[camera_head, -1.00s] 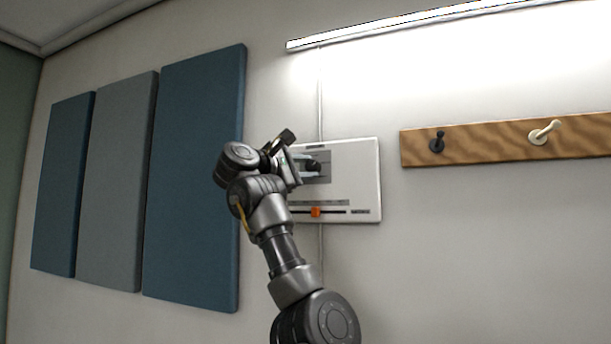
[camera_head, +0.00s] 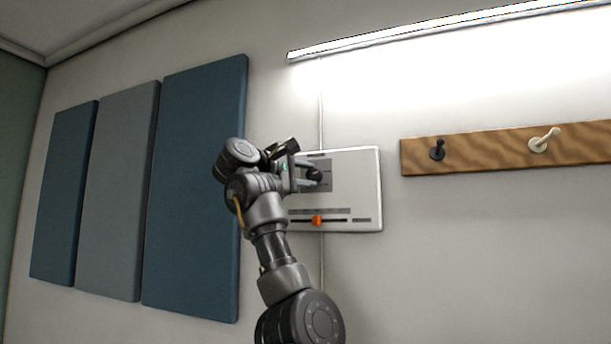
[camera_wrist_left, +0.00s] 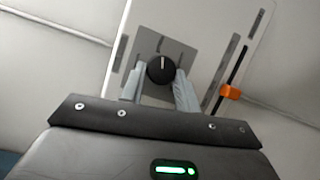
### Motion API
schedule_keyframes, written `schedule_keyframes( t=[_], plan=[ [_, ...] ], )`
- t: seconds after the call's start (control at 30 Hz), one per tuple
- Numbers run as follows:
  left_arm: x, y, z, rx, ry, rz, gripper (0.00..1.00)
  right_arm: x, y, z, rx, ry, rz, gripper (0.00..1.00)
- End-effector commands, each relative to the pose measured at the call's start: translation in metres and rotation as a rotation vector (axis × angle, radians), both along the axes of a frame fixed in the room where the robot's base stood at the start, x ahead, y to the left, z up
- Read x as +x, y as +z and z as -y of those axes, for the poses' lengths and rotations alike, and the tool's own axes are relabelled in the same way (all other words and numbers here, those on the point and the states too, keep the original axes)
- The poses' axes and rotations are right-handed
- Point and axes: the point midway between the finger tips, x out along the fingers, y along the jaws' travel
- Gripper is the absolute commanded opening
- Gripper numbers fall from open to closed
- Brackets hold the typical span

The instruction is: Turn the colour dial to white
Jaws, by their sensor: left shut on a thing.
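The colour dial is a round black knob (camera_wrist_left: 161,69) with a pale pointer line, on a grey plate of the white wall panel (camera_head: 350,168). In the left wrist view its line points to the top of the picture. My left gripper (camera_head: 306,172) has its fingers around the knob, one on each side, and is shut on it. The fingers also show in the left wrist view (camera_wrist_left: 158,84). In the head view the knob (camera_head: 314,175) is partly hidden by the fingers. The markings around it are too small to read. My right gripper is not in view.
An orange slider (camera_head: 317,220) sits in a dark slot low on the same panel. A wooden rail (camera_head: 490,150) with a black and a cream peg is to the right. Blue and grey wall panels (camera_head: 195,185) are to the left. A lit light bar (camera_head: 400,25) runs above.

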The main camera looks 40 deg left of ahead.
Motion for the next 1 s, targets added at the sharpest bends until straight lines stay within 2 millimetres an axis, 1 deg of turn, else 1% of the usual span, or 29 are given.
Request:
schedule_keyframes(
  t=[0.03, 0.07, 0.2, 0.23, 0.47, 0.57, 0.67, 0.8, 1.0],
  plan=[
    [0.001, -0.001, 0.0, -0.001, -0.001, -0.002, 0.09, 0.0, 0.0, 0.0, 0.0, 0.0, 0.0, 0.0],
    [0.001, -0.001, 0.0, -0.001, -0.001, -0.002, 0.33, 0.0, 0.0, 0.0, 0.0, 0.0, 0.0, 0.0],
    [0.0, -0.001, 0.0, -0.001, -0.001, -0.002, 0.51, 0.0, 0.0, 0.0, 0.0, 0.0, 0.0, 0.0],
    [0.0, -0.001, 0.0, -0.001, -0.001, -0.001, 0.53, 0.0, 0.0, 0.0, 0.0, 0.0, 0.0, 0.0],
    [0.0, 0.0, 0.0, -0.001, -0.001, 0.0, 0.53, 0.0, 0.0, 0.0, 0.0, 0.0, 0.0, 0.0],
    [-0.004, -0.001, 0.0, -0.001, 0.0, 0.001, 0.53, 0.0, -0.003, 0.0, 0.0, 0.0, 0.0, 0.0],
    [-0.015, -0.003, -0.001, -0.001, 0.001, 0.003, 0.53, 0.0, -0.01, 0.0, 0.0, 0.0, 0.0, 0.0],
    [-0.043, -0.005, -0.004, -0.002, 0.003, 0.004, 0.53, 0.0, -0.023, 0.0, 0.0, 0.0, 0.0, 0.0],
    [-0.081, -0.005, -0.006, -0.001, 0.002, 0.003, 0.53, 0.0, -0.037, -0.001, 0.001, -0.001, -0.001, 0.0]
  ],
)
